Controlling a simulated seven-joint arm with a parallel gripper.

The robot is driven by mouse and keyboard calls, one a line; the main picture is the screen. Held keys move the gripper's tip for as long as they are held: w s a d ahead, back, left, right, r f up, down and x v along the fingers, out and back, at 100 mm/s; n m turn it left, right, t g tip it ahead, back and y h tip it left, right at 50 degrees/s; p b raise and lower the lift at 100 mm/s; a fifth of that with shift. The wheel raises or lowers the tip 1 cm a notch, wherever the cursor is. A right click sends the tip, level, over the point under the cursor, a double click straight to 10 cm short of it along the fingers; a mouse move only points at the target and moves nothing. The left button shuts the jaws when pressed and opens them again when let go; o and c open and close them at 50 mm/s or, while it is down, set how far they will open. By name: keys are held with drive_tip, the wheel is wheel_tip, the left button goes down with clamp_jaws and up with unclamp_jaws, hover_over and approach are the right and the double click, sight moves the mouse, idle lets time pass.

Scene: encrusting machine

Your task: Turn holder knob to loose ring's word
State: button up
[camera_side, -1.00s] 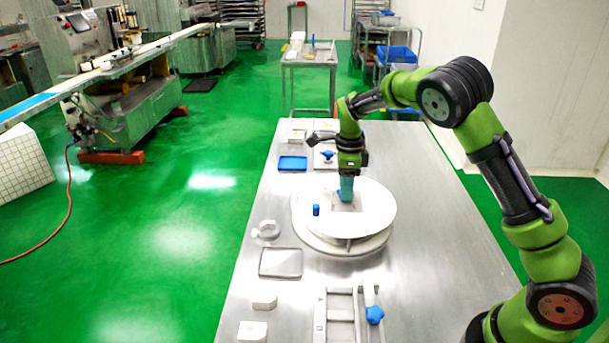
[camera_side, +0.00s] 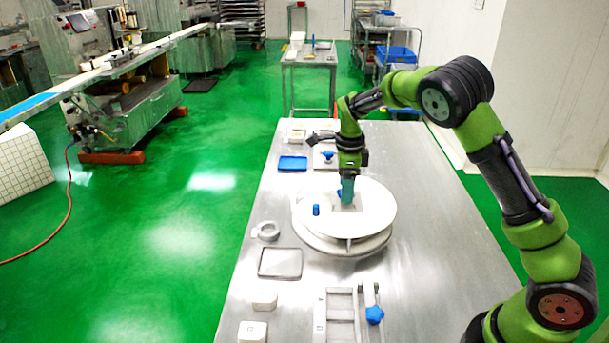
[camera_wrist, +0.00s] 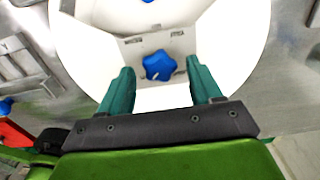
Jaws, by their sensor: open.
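The holder knob, a blue star-shaped knob (camera_wrist: 157,65), sits on a white plate (camera_wrist: 208,42) on top of the round white turntable (camera_side: 375,212). Two small dark words are printed on the plate beyond the knob, too blurred to read. A light mark shows on the knob's near side. My gripper (camera_wrist: 160,70) is open, with its teal fingers to the left and right of the knob. In the side view my gripper (camera_side: 347,198) mostly hides the knob. A loose grey ring (camera_side: 266,231) lies on the table left of the turntable; no word on it is legible.
A small blue peg (camera_side: 316,210) stands on the turntable's left part. A blue tray (camera_side: 293,163), a grey tray (camera_side: 280,263), white blocks (camera_side: 264,301) and a metal frame with a blue knob (camera_side: 374,315) lie around it. The table's right side is clear.

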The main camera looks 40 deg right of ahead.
wheel_tip(320, 180, up, 17)
idle(0.4)
drive_tip(key=shift+f, duration=0.1)
drive_tip(key=s+a+n+t+y, duration=0.1)
drive_tip(key=s+a+n+t, duration=0.2)
drive_tip(key=s+n, duration=0.8)
drive_tip(key=s+a+n+t+y, duration=0.1)
drive_tip(key=s+a+n+t, duration=0.3)
drive_tip(key=s+a+n, duration=0.4)
drive_tip(key=s+f+n, duration=0.1)
drive_tip(key=s+n, duration=0.3)
drive_tip(key=shift+s+a, duration=0.15)
drive_tip(key=shift+s, duration=0.1)
